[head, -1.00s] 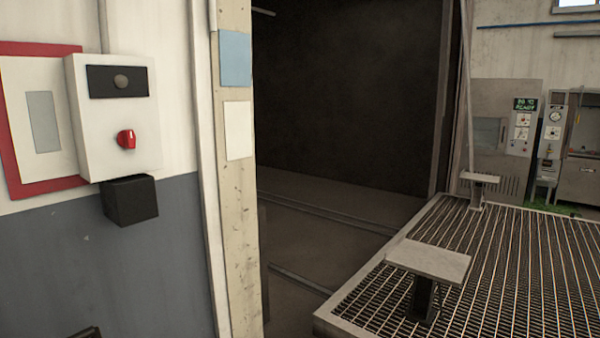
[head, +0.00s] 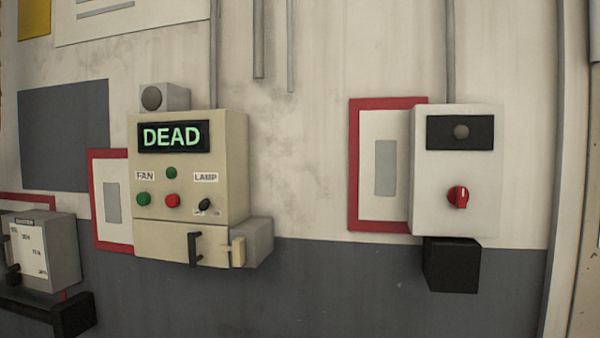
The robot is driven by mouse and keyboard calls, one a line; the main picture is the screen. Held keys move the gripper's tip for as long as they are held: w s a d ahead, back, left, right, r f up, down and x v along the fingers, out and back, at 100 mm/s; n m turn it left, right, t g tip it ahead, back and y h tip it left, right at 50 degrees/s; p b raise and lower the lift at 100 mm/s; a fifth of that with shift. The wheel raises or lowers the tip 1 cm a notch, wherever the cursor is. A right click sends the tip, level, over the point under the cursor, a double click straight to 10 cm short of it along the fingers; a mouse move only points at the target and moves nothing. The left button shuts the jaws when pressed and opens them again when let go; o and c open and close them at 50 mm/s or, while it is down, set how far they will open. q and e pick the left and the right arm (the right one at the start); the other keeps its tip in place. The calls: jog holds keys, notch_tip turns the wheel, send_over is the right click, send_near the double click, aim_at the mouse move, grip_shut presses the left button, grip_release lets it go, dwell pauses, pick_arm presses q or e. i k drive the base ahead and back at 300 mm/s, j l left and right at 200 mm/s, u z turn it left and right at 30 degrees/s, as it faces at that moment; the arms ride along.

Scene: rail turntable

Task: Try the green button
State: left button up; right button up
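A cream control box (head: 239,165) is on the wall left of centre in the head view. Its display (head: 174,136) reads DEAD in green letters. One green button (head: 143,199) sits at the lower left under the FAN label (head: 145,176), left of a red button (head: 172,201). Another green button or lamp (head: 171,173) sits higher, between the FAN and LAMP labels (head: 205,177). A black switch (head: 204,204) is under LAMP. Neither of my grippers is in view.
A white box with a red knob (head: 458,196) hangs right, above a black box (head: 451,265). A grey labelled box (head: 45,250) is at lower left, with a dark bar (head: 60,314) below. A black handle (head: 194,249) and a pale latch (head: 238,251) project under the cream box.

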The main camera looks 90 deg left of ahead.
aim_at(142, 199)
jog(key=u, duration=3.4)
